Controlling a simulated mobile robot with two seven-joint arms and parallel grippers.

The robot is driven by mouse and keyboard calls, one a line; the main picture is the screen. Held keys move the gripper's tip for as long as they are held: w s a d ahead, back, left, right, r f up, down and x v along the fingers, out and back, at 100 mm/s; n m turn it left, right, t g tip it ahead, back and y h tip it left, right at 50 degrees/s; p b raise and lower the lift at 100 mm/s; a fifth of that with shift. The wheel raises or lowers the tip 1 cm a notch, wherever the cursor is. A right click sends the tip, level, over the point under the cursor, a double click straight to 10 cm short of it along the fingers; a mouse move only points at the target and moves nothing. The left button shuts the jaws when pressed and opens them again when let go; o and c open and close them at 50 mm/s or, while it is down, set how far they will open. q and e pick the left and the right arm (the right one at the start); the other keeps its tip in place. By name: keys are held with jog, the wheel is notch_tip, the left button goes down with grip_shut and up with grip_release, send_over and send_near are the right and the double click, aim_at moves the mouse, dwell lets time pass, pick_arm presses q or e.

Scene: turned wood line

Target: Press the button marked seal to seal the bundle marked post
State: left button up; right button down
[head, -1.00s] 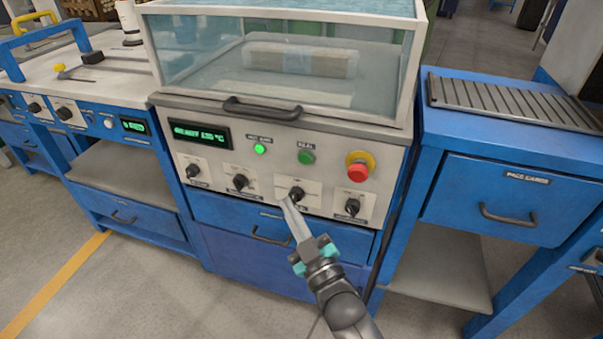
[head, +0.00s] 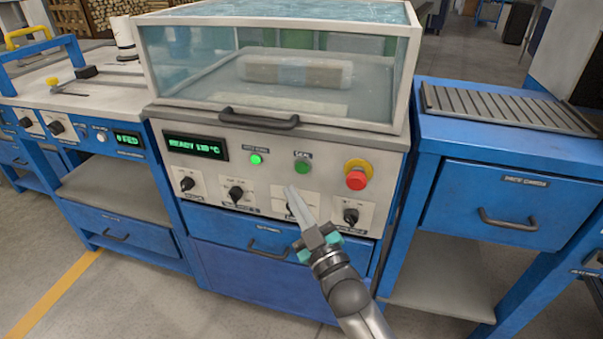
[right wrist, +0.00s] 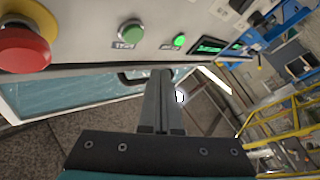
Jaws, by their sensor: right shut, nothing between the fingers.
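The green seal button (head: 303,167) sits on the sealing machine's front panel, under a label reading SEAL. It also shows in the right wrist view (right wrist: 131,32), with its label upside down. A wrapped bundle (head: 297,72) lies inside the closed clear chamber above the panel; no marking on it is readable. My right gripper (head: 290,190) is shut and empty. In the head view its tips are just below and left of the seal button, apart from it, covering part of a knob. It also shows in the right wrist view (right wrist: 161,74). My left gripper is not in view.
A lit green lamp (head: 256,159) is left of the button, and a red stop button (head: 355,179) on yellow is right. Several black knobs line the panel below. The display (head: 196,146) reads READY. A chamber handle (head: 258,119) juts out above.

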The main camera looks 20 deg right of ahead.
aim_at(302, 168)
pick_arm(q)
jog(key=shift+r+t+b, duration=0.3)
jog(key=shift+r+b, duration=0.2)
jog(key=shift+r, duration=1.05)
pick_arm(e)
jog(key=shift+w+d, duration=0.65)
jog(key=shift+w, duration=0.3)
jog(key=shift+w+d, duration=0.6)
jog(key=shift+w, duration=0.3)
jog(key=shift+w, duration=0.1)
jog(key=shift+w+d, duration=0.2)
jog(key=shift+w, duration=0.05)
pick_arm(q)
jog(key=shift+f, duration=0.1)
pick_arm(e)
jog(key=shift+w+d, duration=0.2)
jog(key=shift+w, duration=0.1)
jog(key=shift+s, duration=0.1)
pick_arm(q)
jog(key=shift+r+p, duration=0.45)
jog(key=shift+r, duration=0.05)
pick_arm(e)
jog(key=shift+s+a, duration=0.4)
jog(key=shift+s, duration=0.15)
